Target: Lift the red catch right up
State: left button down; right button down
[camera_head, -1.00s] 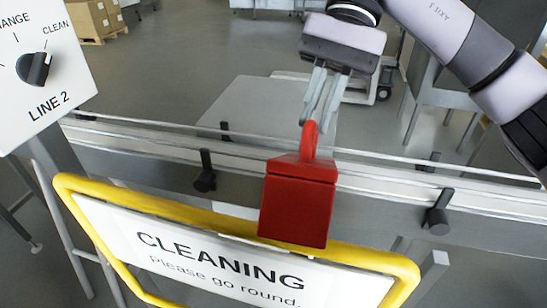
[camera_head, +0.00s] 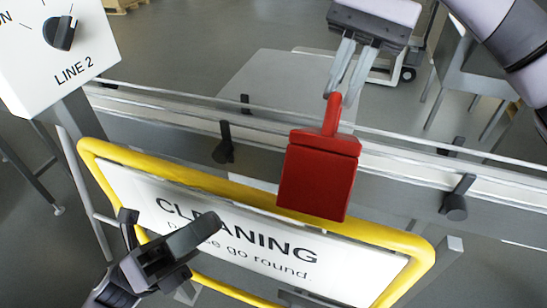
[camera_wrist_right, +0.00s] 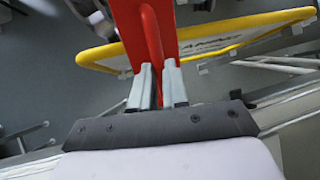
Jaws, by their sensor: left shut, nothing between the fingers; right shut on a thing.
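The red catch (camera_head: 318,180) sits over the top bar of a yellow-framed cleaning sign, with its loop handle on top. My right gripper (camera_head: 345,93) is shut on that handle from above. The right wrist view shows the red catch (camera_wrist_right: 150,30) with its handle between the fingertips of my right gripper (camera_wrist_right: 158,72). My left gripper (camera_head: 165,238) is dark and shut, with nothing in it. It is in front of the sign's lower left part, left of and below the catch, and hides some lettering.
The yellow-framed sign (camera_head: 420,262) stands before a conveyor rail (camera_head: 400,165) with black clamps (camera_head: 224,142). A control box marked LINE 2 (camera_head: 80,50) with a knob stands at the upper left. Grey floor lies beyond the rail.

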pick_arm(q)
jog(key=d+m+g, duration=0.1)
jog(key=m+g, duration=0.1)
send_near(328, 145)
jog(key=f, duration=0.1)
jog(key=w+d, duration=0.1)
jog(key=f, duration=0.1)
jog(key=shift+w+d+f+m, duration=0.3)
jog(key=shift+f, duration=0.05)
jog(key=shift+w+d+r, duration=0.3)
jog(key=shift+w+r, duration=0.3)
jog(key=shift+r, duration=0.25)
jog(key=shift+w+d+r, duration=0.35)
jog(key=shift+w+r, duration=0.25)
jog(key=shift+r, duration=0.3)
